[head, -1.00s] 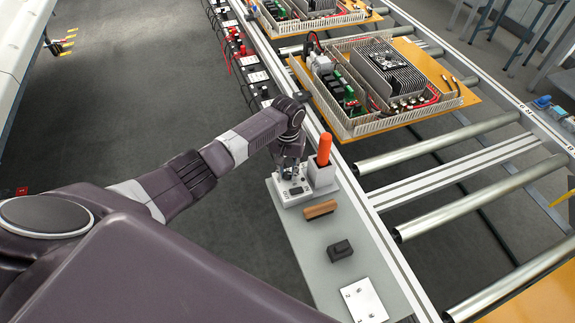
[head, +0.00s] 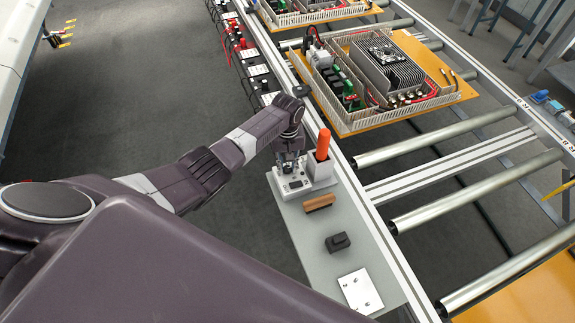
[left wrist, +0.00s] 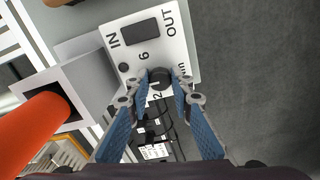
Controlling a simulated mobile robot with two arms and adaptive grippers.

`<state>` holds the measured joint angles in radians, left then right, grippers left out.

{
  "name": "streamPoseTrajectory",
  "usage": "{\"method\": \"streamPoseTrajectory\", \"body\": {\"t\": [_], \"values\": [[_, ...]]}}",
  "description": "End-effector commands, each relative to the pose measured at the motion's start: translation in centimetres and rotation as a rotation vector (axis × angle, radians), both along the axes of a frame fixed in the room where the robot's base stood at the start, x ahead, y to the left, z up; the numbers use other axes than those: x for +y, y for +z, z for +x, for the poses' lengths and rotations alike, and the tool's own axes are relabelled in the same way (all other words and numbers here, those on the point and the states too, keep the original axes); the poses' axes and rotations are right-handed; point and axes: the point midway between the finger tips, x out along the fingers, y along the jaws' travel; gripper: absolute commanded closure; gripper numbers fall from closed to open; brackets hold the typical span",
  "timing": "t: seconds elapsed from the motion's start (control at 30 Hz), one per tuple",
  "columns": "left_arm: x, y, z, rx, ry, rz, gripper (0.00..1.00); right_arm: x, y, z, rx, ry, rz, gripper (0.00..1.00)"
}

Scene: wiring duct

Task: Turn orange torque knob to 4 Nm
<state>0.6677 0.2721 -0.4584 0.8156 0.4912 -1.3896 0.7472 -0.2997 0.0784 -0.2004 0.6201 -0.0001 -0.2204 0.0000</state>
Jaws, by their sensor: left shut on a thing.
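A white unit (head: 282,192) stands at the far end of the grey shelf; it also shows in the left wrist view (left wrist: 171,50). An orange-handled tool (head: 322,145) stands upright in a pale holder (head: 320,170) beside the unit. My right gripper is not in view.
On the grey shelf (head: 318,235) lie a brown-handled brush (head: 319,203), a black block (head: 338,243) and a white plate (head: 360,291). A roller conveyor (head: 425,165) runs along the right, carrying an orange board (head: 440,92) with electronics. Open floor lies left of the shelf.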

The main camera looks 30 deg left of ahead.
Motion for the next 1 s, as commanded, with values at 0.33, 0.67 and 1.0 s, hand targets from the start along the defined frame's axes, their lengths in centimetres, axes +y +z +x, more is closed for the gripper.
{"method": "streamPoseTrajectory", "body": {"t": [0.33, 0.67, 1.0], "values": [[0.1, 0.2, 0.3, -0.007, -0.001, 0.001, 0.61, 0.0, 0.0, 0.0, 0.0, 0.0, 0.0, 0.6], [0.0, 0.3, 0.1, -0.004, -0.001, 0.0, 0.61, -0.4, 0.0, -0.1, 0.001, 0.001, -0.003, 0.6], [0.1, 4.9, 0.2, -0.007, -0.002, 0.0, 0.61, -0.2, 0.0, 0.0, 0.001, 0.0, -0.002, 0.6]]}}
